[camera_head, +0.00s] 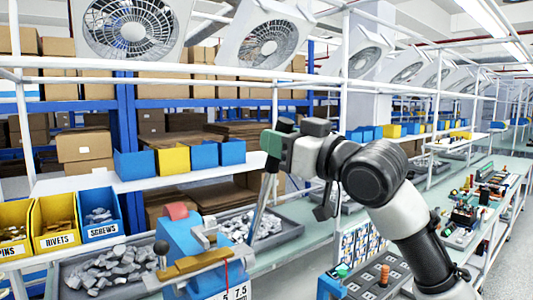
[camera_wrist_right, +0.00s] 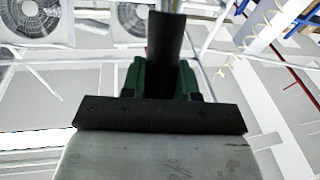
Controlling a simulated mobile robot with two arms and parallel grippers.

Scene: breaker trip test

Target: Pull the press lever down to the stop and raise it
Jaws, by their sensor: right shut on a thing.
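A blue press (camera_head: 190,245) with a red part on top and a brass-coloured bar across its front stands at the lower middle of the head view. Its metal press lever (camera_head: 262,205) points steeply up, leaning slightly right. My right gripper (camera_head: 272,143) is shut on the lever near its upper end. The dark end of the lever sticks out above the green fingertips. In the right wrist view the dark lever handle (camera_wrist_right: 164,45) stands between the green finger pads, which it partly hides. The lever's lower joint is hard to make out. My left gripper is not in view.
A grey tray of metal parts (camera_head: 112,268) lies left of the press, another (camera_head: 285,230) behind it. Bins of screws and rivets (camera_head: 55,225) stand at the left. A dark block with several sockets (camera_head: 375,280) sits at the lower right. A white rail (camera_head: 150,62) runs above.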

